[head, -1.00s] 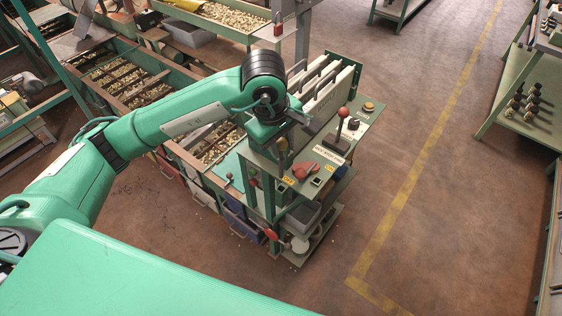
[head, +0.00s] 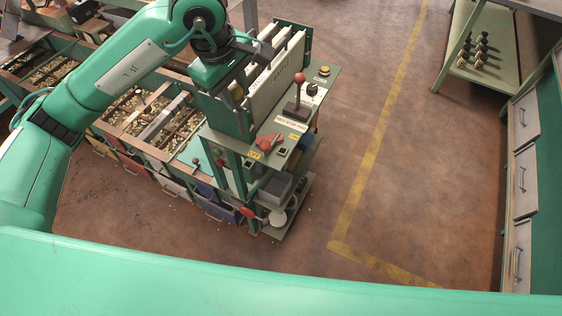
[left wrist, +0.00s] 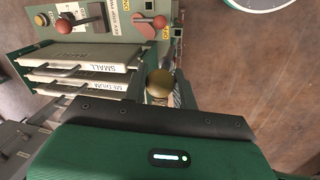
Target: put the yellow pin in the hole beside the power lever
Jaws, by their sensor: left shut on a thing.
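My left gripper (head: 236,95) is over the near-left end of the hopper stand, beside the upright plates. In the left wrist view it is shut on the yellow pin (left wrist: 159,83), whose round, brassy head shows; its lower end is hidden. A red-handled lever (head: 268,141), probably the power lever, is on the stand's panel between yellow OFF and ON labels; its red knob also shows in the left wrist view (left wrist: 160,21). A small dark square fitting (head: 282,151) is beside that lever; whether it is the hole is unclear. My right gripper is out of view.
Several upright plates (head: 275,80) with handles stand beside my gripper. A taller lever with a red ball (head: 299,78) and an orange button (head: 323,71) are farther back. Bins of nuts (head: 150,105) stand left. The floor (head: 385,170) on the right is clear.

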